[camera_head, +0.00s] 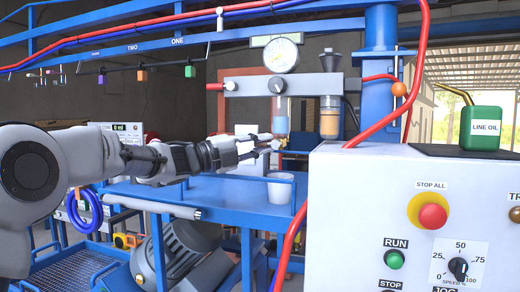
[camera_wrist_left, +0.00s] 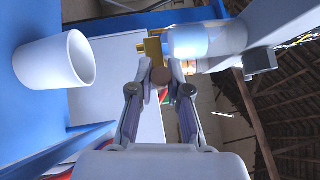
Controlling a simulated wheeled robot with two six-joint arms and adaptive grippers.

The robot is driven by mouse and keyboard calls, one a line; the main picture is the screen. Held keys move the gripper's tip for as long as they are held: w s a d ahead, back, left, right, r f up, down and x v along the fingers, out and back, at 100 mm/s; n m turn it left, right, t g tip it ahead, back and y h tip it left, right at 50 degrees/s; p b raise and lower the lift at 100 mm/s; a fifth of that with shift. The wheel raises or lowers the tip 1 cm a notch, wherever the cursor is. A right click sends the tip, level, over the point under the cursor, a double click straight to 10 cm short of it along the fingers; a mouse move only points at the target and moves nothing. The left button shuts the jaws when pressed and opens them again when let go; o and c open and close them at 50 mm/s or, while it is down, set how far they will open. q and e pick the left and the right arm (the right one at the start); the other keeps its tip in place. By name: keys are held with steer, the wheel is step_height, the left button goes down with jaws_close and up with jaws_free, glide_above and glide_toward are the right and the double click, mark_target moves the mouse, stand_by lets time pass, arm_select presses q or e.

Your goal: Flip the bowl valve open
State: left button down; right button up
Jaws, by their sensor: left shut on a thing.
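The bowl (camera_head: 280,115) is a clear cup with bluish contents, hanging under the regulator at the back of the blue bench. In the left wrist view the bowl (camera_wrist_left: 208,39) lies at the top, with the brass valve (camera_wrist_left: 152,47) at its end. My left gripper (camera_head: 274,143) reaches in from the left to just below the bowl, at the valve. In the left wrist view my left gripper (camera_wrist_left: 160,78) is shut on the valve, around a brownish round end of it. The fingers hide part of the valve, so its exact angle is unclear. My right gripper is not in view.
A white cup (camera_head: 281,188) stands on the blue bench (camera_head: 225,195) just below the gripper. A second bowl with amber contents (camera_head: 330,118) hangs to the right. The white control panel (camera_head: 385,185) and red hose (camera_head: 409,95) close off the right side.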

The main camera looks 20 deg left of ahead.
arm_select(q)
steer(key=c, duration=1.4)
jaws_free()
steer(key=shift+r, duration=0.2)
steer(key=shift+o, duration=1.4)
steer(key=shift+w+d, duration=0.15)
steer(key=shift+w+d+f, duration=0.15)
steer(key=shift+d, duration=0.05)
steer(key=v, duration=1.2)
